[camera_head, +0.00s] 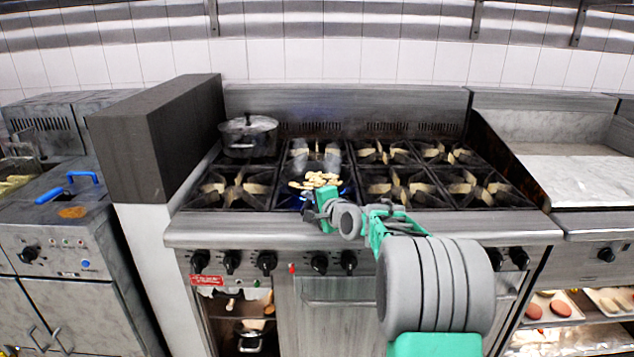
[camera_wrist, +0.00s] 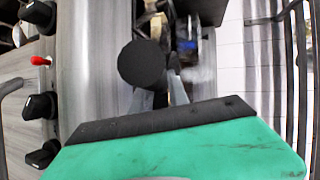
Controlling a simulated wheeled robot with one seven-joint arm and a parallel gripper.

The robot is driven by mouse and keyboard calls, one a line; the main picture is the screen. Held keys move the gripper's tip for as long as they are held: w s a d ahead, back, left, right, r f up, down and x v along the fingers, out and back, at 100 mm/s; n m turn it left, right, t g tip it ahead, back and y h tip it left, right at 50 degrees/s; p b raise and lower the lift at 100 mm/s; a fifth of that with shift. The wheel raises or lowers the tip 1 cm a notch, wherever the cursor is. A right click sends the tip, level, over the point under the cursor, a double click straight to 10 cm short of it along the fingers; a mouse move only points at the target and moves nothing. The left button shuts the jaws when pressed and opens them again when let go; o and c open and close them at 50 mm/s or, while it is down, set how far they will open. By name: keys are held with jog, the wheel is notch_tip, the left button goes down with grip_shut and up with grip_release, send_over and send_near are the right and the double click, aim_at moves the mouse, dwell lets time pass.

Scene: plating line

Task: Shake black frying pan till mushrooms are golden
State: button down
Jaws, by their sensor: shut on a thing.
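The black frying pan (camera_head: 343,189) is on a front burner, left of the stove's middle, with a blue flame showing at its edge. Pale tan mushroom pieces (camera_head: 318,180) lie in it, some light brown, with faint haze above. My gripper (camera_head: 311,200) reaches to the pan's near side and is shut on the pan, seemingly at its handle. In the wrist view my gripper (camera_wrist: 176,90) shows its fingers behind a round black part that I cannot identify for certain. Mushrooms (camera_wrist: 152,8) show at that view's top edge. The handle and much of the pan are hidden.
A lidded metal pot (camera_head: 249,136) stands on the back left burner. The other burners are empty. A dark block-like wall (camera_head: 160,140) rises left of the stove, beyond it a fryer with a blue handle (camera_head: 82,177). Knobs (camera_head: 266,261) line the stove's front.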

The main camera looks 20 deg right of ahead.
jog(key=w, duration=0.1)
jog(key=w+d, duration=0.1)
jog(key=w, duration=0.1)
jog(key=shift+w+d+f, duration=0.1)
jog(key=shift+w+d, duration=0.1)
jog(key=shift+d, duration=0.15)
jog(key=s, duration=0.1)
jog(key=s+a, duration=0.1)
jog(key=s, duration=0.1)
jog(key=shift+s+a, duration=0.25)
jog(key=shift+s, duration=0.15)
jog(key=w, duration=0.1)
jog(key=w+d, duration=0.1)
jog(key=w, duration=0.2)
jog(key=shift+d+f, duration=0.2)
jog(key=shift+d, duration=0.2)
jog(key=shift+s+a+r, duration=0.1)
jog(key=shift+s+r, duration=0.2)
jog(key=shift+s, duration=0.1)
jog(key=shift+w+f, duration=0.15)
jog(key=shift+w, duration=0.05)
dwell(3.0)
